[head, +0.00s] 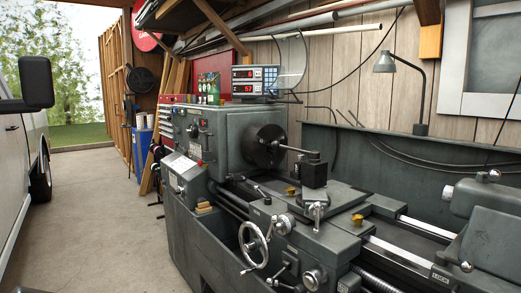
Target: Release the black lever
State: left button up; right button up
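A grey metal lathe (225,180) stands along the wall from the middle to the right of the head view. A lever (295,149) with a metal rod sticks out to the left from the top of the dark tool post (313,173), near the chuck (266,146). Another short lever (261,190) rises from the carriage, lower left of the tool post. A handwheel (254,245) is on the carriage front. I cannot tell for sure which of these levers is the black lever. Neither gripper is in view.
A white vehicle (22,150) with a black mirror (36,82) stands at the left. The concrete floor (95,215) between it and the lathe is clear. A digital readout (255,80), a desk lamp (421,90) and a blue bin (141,150) stand around the lathe.

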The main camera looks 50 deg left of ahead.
aim_at(314, 155)
jog(key=u, duration=1.4)
jog(key=j+z, duration=0.1)
jog(key=z, duration=0.3)
jog(key=i+j+z, duration=0.1)
jog(key=z, duration=0.35)
jog(key=j+z, duration=0.15)
jog(key=z, duration=0.25)
jog(key=j+z, duration=0.3)
jog(key=k+j+z, duration=0.1)
jog(key=j+z, duration=0.25)
jog(key=j, duration=0.15)
jog(key=k+j+z, duration=0.1)
jog(key=j, duration=0.2)
jog(key=j+z, duration=0.15)
jog(key=j, duration=0.15)
jog(key=k+j+z, duration=0.1)
jog(key=j, duration=0.2)
jog(key=k+j, duration=0.15)
jog(key=j, duration=0.2)
jog(key=k+j, duration=0.15)
jog(key=j, duration=0.25)
jog(key=k+j+z, duration=0.1)
jog(key=j, duration=0.25)
jog(key=k+j, duration=0.2)
jog(key=j, duration=0.15)
jog(key=k+j, duration=0.15)
jog(key=j, duration=0.2)
jog(key=k+j, duration=0.2)
jog(key=j, duration=0.15)
jog(key=j+z, duration=0.05)
